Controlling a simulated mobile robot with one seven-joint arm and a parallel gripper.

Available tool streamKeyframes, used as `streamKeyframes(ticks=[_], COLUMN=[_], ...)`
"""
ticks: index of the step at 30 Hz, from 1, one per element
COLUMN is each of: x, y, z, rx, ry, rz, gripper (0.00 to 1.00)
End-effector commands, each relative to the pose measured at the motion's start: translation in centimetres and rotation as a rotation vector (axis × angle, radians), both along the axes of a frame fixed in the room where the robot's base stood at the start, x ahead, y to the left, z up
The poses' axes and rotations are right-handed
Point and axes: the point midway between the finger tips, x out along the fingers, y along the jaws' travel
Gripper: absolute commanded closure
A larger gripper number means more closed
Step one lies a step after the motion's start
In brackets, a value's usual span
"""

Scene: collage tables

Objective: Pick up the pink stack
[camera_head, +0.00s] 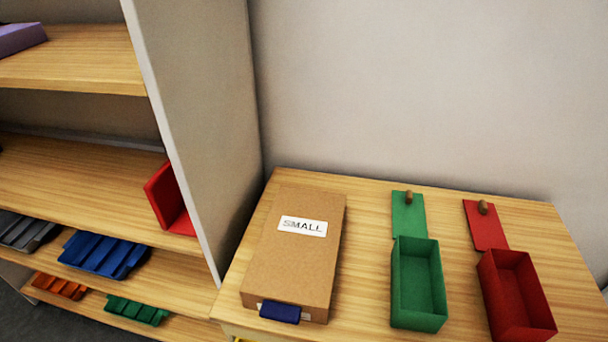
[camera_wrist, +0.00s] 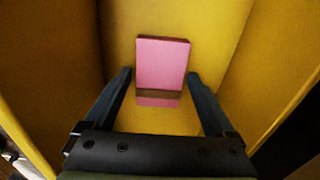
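The pink stack (camera_wrist: 162,63) shows in the wrist view as a pink block with a brown band near its lower end and a pink strip below that. It is inside a yellow container (camera_wrist: 70,70) with tall walls. My gripper (camera_wrist: 160,78) is open, with one dark finger to the left and one to the right of the stack's lower part. Gaps show between the fingers and the stack. The head view shows neither the stack nor my gripper.
In the head view, a table holds a cardboard box (camera_head: 285,262) labelled SMALL, a green box (camera_head: 430,312) and a red box (camera_head: 488,290), with lids (camera_head: 408,222) (camera_head: 481,228) behind. A shelf unit (camera_head: 205,90) with coloured trays stands at left.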

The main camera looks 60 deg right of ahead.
Motion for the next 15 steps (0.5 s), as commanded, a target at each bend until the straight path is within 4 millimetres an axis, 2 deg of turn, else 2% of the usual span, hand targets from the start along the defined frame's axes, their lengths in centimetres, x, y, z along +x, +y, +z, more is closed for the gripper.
streamKeyframes(ticks=[1,9,12,15], x=[0.00,-0.01,0.00,0.00], y=[0.00,0.00,0.00,0.00], z=[0.01,0.02,0.03,0.04], rx=[0.000,0.000,0.000,0.000], ry=[0.000,0.000,0.000,0.000], rz=[0.000,0.000,0.000,0.000], gripper=[0.22,0.70,0.85,0.86])
